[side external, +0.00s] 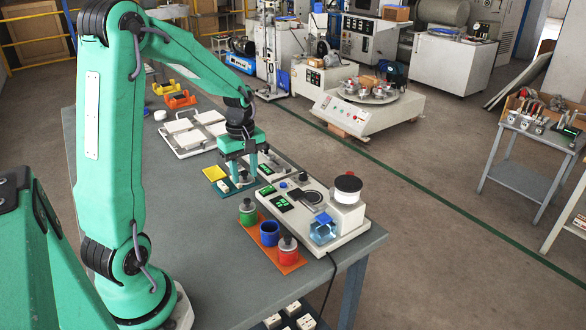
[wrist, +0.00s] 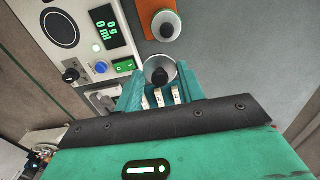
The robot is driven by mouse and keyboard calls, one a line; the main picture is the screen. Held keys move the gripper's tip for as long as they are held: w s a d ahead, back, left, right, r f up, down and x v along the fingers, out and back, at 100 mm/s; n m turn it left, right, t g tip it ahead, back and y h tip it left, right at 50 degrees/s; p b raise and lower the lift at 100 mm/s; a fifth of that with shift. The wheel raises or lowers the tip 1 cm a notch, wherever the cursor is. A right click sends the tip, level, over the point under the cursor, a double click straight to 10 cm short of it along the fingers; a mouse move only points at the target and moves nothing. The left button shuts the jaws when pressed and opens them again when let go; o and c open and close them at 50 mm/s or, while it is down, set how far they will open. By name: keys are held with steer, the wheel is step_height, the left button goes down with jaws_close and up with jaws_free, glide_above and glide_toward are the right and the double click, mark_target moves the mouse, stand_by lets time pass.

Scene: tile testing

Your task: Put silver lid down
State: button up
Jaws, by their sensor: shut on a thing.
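My gripper (side external: 241,181) hangs low over the table behind the row of cups. It is shut on a silver lid with a dark knob, which shows between the fingers in the wrist view (wrist: 159,71). In the side view the fingers hide much of this lid. A green cup (side external: 248,217) and a red cup (side external: 288,257) each wear a silver lid with a dark knob. A blue cup (side external: 270,238) between them is open.
A white instrument (side external: 335,238) with green displays stands right of the cups; its panel fills the wrist view's upper left. White trays (side external: 186,140) lie farther back. Bare table (side external: 200,240) lies in front.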

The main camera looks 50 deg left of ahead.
steer(key=shift+n, duration=0.9)
steer(key=shift+s+a+f, duration=0.15)
steer(key=shift+a+f, duration=0.4)
steer(key=shift+f, duration=0.65)
steer(key=shift+s+a+f, duration=0.1)
steer(key=shift+a+f, duration=0.5)
steer(key=shift+f, duration=0.6)
steer(key=shift+s+a+f, duration=0.15)
steer(key=shift+a+f, duration=0.4)
steer(key=shift+f, duration=0.65)
steer(key=shift+f, duration=0.15)
steer(key=shift+f, duration=1.7)
steer(key=shift+f, duration=0.15)
steer(key=o, duration=1)
steer(key=shift+c, duration=0.2)
step_height(320, 180, up, 12)
